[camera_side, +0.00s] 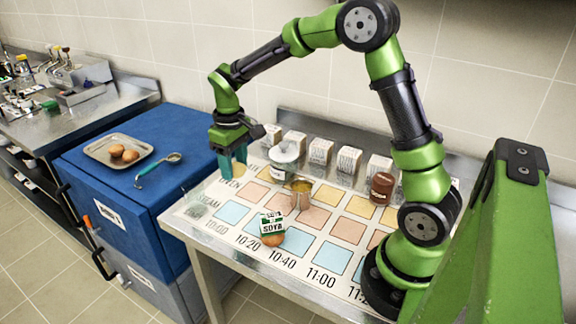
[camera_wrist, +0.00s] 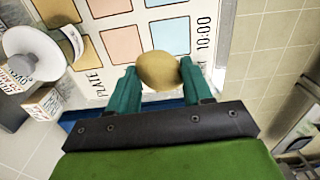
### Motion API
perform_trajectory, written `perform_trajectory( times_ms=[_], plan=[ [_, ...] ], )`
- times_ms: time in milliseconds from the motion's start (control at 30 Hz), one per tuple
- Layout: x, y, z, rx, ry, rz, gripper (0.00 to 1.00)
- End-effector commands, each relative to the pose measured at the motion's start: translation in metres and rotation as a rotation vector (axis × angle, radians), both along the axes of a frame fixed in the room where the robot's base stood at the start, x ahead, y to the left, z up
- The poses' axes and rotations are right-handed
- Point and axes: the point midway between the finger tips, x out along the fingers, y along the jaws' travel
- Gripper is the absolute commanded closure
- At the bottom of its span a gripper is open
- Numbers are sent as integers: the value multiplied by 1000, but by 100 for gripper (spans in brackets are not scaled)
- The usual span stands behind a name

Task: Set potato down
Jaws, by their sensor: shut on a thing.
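My gripper (camera_side: 232,160) points down over the far left end of the printed mat (camera_side: 196,211), near its row labels. In the wrist view, my gripper (camera_wrist: 159,76) is shut on a round, tan potato (camera_wrist: 158,69), which sits between the teal fingertips. The fingers mostly hide this potato in the side view, and its height over the mat is hard to tell. The mat has yellow, pink and blue squares in rows, with times along the front edge. Another potato (camera_side: 272,240) lies at the front by a green and white soya carton (camera_side: 271,224).
A metal tray (camera_side: 96,146) with two brown potatoes and a ladle (camera_side: 158,169) lie on the blue cabinet. Several squares are bare.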

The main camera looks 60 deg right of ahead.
Motion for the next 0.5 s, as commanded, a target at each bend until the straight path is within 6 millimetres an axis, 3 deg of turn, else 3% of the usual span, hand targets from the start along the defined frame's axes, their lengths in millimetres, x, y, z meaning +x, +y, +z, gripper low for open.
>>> perform_trajectory(
  times_ms=[133, 400, 500],
  plan=[
    [-14, 6, -16, -9, 12, 70, 81],
    [-12, 5, -64, -11, 6, 86, 81],
    [-11, 4, -73, -12, 2, 86, 81]
  ],
)
